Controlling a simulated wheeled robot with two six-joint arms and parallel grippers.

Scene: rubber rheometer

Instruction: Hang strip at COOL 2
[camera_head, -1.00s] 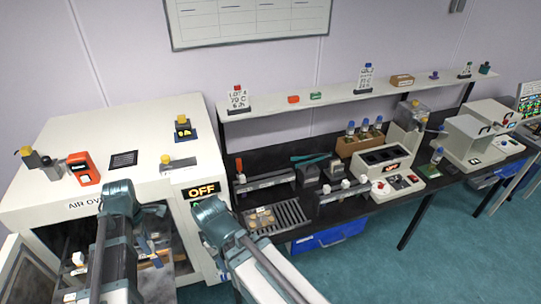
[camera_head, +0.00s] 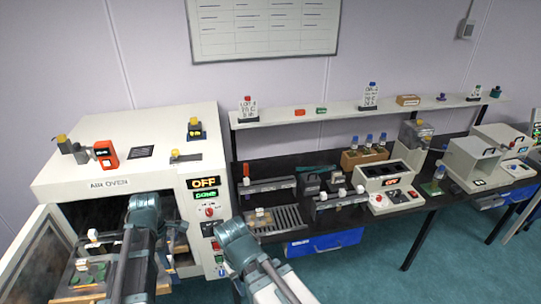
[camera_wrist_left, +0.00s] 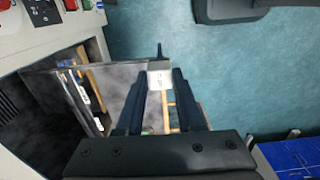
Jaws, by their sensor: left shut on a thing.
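In the left wrist view my left gripper (camera_wrist_left: 159,76) is shut on a white tag (camera_wrist_left: 160,79) with small dark print. Pale slats show below the tag; I cannot tell if they belong to what I hold. In the head view my left arm crosses in front of the air oven (camera_head: 110,185), and its fingers cannot be made out. The fingers of my right gripper do not show. No COOL 2 label is readable.
The oven door (camera_head: 32,262) stands open at the left. A tray (camera_head: 85,297) with a white block and grey-green pieces shows beside my left arm. A slatted rack (camera_head: 288,217) lies on the bench near the oven. A blue bin (camera_head: 322,243) is below the bench.

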